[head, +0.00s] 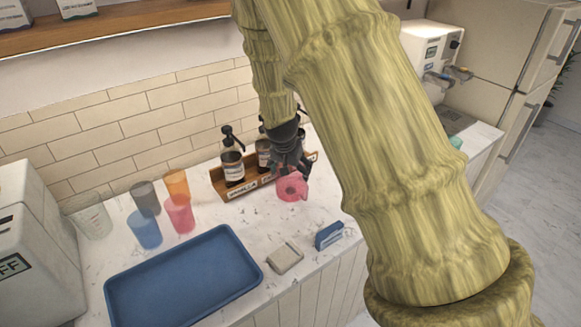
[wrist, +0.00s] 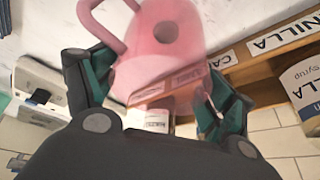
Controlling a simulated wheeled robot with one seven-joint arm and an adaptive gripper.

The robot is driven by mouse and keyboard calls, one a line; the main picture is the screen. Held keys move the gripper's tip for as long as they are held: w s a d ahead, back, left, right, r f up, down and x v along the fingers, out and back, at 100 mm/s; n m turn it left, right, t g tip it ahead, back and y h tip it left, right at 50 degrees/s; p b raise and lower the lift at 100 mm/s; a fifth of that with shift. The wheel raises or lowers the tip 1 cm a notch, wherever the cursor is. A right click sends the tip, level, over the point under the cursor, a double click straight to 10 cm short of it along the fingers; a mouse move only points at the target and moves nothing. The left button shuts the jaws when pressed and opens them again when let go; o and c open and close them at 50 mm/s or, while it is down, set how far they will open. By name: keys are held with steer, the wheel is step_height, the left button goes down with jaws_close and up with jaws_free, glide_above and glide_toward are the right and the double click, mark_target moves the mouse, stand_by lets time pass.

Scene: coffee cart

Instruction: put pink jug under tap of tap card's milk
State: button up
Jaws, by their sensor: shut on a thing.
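The pink jug (head: 291,188) is in my gripper (head: 287,168), in front of the syrup rack. In the wrist view the jug (wrist: 165,35), with its handle, sits between the fingers of my gripper (wrist: 155,95), which is shut on it. A white dispenser (head: 430,42) with taps (head: 440,78) stands at the back right, partly behind my arm; I cannot tell the taps apart. A small blue card stand (head: 329,235) is at the counter's front edge; its writing is too small to read.
A wooden rack (head: 228,190) with several syrup bottles (head: 232,165) is right beside the jug. Several cups, including a pink one (head: 178,214), stand left. A blue tray (head: 185,275) and a pale block (head: 285,257) lie in front. My arm hides much of the right counter.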

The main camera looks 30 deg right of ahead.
steer(key=shift+a+r, duration=0.1)
steer(key=o, duration=1.4)
steer(key=shift+f, duration=0.2)
steer(key=o, duration=0.3)
steer(key=shift+r, duration=0.1)
